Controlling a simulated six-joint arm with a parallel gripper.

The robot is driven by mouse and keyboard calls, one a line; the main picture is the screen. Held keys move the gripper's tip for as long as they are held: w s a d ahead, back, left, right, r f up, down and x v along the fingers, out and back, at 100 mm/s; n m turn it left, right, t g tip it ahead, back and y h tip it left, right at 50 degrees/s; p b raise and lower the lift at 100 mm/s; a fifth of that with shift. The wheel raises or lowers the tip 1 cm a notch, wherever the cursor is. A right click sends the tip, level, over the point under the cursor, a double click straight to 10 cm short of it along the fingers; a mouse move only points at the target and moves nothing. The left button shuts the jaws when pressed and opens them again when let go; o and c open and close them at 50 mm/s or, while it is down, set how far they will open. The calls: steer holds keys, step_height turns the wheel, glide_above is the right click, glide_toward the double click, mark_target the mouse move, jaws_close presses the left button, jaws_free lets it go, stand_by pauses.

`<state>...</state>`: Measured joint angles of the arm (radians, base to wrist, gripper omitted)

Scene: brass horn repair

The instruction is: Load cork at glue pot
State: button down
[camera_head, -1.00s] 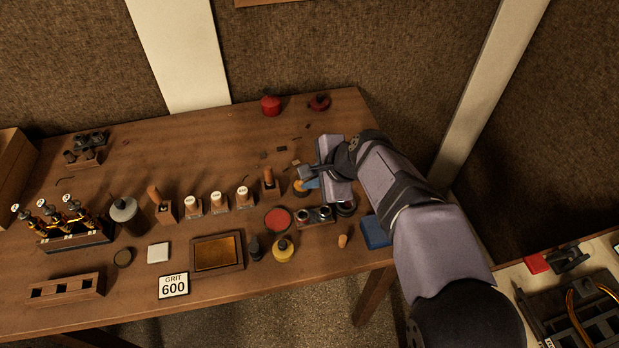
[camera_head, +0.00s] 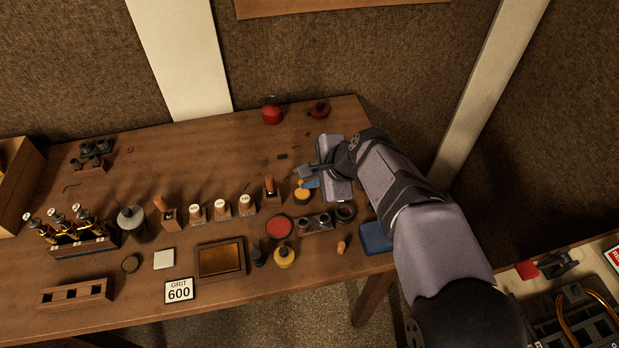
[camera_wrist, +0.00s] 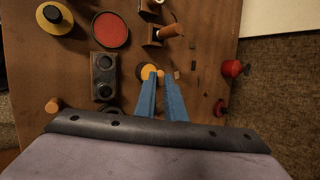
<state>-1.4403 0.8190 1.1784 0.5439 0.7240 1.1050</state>
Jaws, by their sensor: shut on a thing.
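My gripper (camera_wrist: 161,78) has blue fingers and is closed on a small tan-orange piece (camera_wrist: 160,73), which looks like the cork. The fingers hide most of it. In the wrist view, a small round pot with an amber top (camera_wrist: 148,70), which looks like the glue pot, lies just left of the fingertips. I cannot tell whether the piece touches it or hangs above it. In the head view, my gripper (camera_head: 309,177) is just behind the amber-topped pot (camera_head: 302,195), and the held piece cannot be made out.
A two-well block (camera_head: 315,223), a red disc (camera_head: 279,227) and a yellow jar (camera_head: 284,257) stand in front. A tan stopper-like piece (camera_head: 342,247) lies near the front edge. Red pots (camera_head: 272,113) stand at the back. The table behind the gripper is mostly clear, with small scraps.

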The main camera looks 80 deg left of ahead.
step_height(320, 180, up, 3)
steer(key=p, duration=0.2)
steer(key=shift+r+p, duration=0.15)
steer(key=shift+p, duration=0.15)
